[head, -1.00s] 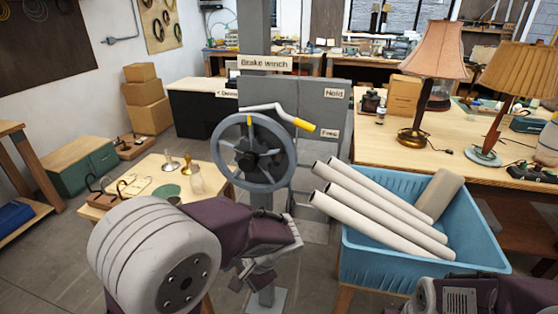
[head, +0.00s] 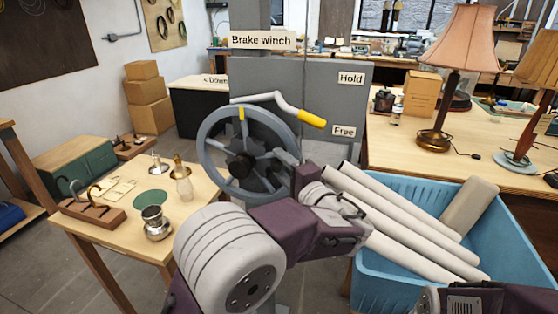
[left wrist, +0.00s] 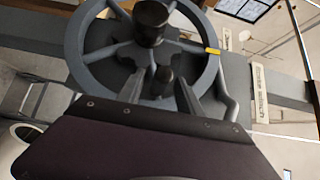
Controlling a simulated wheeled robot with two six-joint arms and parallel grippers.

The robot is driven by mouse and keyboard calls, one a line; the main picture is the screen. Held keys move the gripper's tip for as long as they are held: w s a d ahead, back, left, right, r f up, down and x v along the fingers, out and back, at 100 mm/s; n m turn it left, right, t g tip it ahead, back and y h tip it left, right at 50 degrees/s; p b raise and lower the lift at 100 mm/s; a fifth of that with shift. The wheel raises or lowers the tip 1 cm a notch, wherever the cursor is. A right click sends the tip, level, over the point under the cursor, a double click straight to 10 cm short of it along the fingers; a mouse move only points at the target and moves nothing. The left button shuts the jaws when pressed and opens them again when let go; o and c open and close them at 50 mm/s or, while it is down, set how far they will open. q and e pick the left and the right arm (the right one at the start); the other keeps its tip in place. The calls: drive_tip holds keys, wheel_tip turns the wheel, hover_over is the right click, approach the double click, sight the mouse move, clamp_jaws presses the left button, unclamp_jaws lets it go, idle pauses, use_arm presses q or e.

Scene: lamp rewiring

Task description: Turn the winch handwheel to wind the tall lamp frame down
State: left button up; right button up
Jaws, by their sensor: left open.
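The winch handwheel (head: 241,166) is a grey spoked wheel with a dark hub and a yellow mark at the top of its rim. It stands before a grey panel under a "Brake winch" sign (head: 262,40). The brake lever (head: 311,118) has a yellow grip between the "Hold" and "Free" labels. In the left wrist view, the handwheel (left wrist: 150,20) lies beyond the dark fingers; contact cannot be judged. I cannot make out the lamp frame.
A blue crate (head: 400,285) of pale tubes stands close right of my left gripper. A small wooden table (head: 110,222) with small lamp parts is at left. A workbench (head: 430,148) with two shaded lamps is at right.

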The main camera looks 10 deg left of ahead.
use_arm(q)
drive_tip(key=shift+w+a, duration=0.45)
clamp_jaws()
idle(1.1)
